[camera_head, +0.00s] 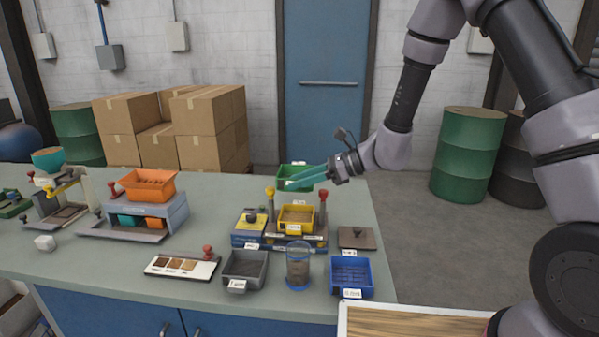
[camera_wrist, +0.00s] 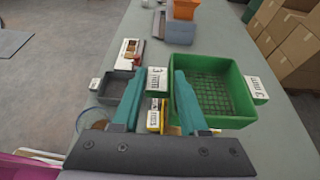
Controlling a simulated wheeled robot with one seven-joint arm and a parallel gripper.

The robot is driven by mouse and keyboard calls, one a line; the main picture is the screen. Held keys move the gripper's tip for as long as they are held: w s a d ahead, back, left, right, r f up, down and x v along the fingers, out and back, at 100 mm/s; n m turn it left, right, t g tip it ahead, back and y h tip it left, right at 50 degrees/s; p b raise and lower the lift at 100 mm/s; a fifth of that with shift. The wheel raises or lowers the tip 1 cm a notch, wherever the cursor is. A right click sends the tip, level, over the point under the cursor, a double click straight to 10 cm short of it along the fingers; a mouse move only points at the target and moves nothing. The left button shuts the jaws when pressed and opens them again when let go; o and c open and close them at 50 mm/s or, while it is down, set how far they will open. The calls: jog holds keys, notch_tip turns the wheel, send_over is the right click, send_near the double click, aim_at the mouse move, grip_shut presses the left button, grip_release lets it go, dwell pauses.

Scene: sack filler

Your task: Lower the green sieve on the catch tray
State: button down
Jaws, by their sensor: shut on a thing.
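The green sieve (camera_head: 297,171) is a square box with a mesh floor and white label tabs. It also shows in the wrist view (camera_wrist: 212,88), right of centre. My gripper (camera_head: 293,183) has teal fingers, shut on the near side of the green sieve at its label tab (camera_wrist: 157,80). The sieve looks level, behind and above the shaker stand; its exact height is unclear. A grey tray (camera_head: 245,266) is at the front. I cannot tell which is the catch tray.
A blue sieve (camera_head: 351,275), a clear jar (camera_head: 298,268) and a dark plate (camera_head: 356,238) stand around the front right of the table. A sample card (camera_head: 182,265) lies left of the grey tray. An orange bin (camera_head: 149,185) on a grey machine is farther left.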

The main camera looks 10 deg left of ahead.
jog(key=shift+f, duration=4.05)
jog(key=shift+f, duration=0.7)
grip_release()
jog(key=shift+d, duration=0.1)
jog(key=shift+r, duration=0.1)
jog(key=shift+r, duration=3.9)
